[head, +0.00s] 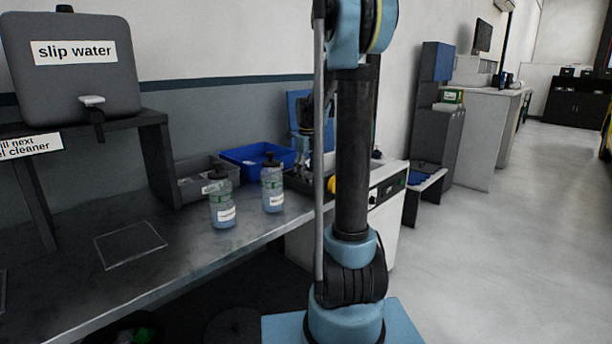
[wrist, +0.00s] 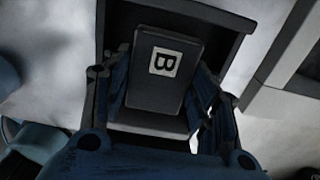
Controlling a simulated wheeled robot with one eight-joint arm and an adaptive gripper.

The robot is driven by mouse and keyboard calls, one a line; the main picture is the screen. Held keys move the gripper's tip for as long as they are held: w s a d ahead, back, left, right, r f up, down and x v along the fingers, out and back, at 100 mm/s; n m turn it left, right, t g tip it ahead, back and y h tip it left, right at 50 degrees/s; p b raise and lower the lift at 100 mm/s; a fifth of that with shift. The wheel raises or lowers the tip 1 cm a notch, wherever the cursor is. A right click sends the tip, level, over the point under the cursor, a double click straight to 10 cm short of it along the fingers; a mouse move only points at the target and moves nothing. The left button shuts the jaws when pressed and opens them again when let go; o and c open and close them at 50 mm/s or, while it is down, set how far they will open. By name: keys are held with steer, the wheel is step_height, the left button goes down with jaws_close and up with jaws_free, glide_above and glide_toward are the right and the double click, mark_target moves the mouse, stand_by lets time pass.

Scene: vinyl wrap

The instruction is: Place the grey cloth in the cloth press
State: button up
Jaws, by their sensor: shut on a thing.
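In the wrist view, my gripper (wrist: 162,88) has its dark blue fingers closed on both sides of a dark grey, flat block (wrist: 158,100) with a white label reading B. I cannot tell from its look whether this is cloth. A dark open-topped frame or shelf (wrist: 190,14) lies behind it. In the head view, my arm stands in front and the held thing cannot be made out.
A grey bench (head: 205,252) on the left holds two bottles (head: 222,200) (head: 272,188), a blue bin (head: 258,155), a grey bin (head: 185,188) and a thin square outline. A slip water tank (head: 75,85) stands on a dark shelf. Open floor (head: 500,250) lies to the right.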

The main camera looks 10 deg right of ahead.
mark_target(307, 174)
steer(key=o, duration=0.6)
steer(key=shift+o, duration=0.2)
step_height(307, 174, up, 12)
steer(key=f, duration=0.1)
steer(key=s+n, duration=0.7)
steer(key=s, duration=0.3)
steer(key=s+f+n+t, duration=0.1)
steer(key=s+f+n, duration=0.8)
steer(key=s+n, duration=0.2)
steer(key=s+f+n+t, duration=0.1)
steer(key=s+f+n, duration=0.9)
steer(key=s, duration=0.4)
steer(key=shift+f+n, duration=0.3)
steer(key=shift+n, duration=0.2)
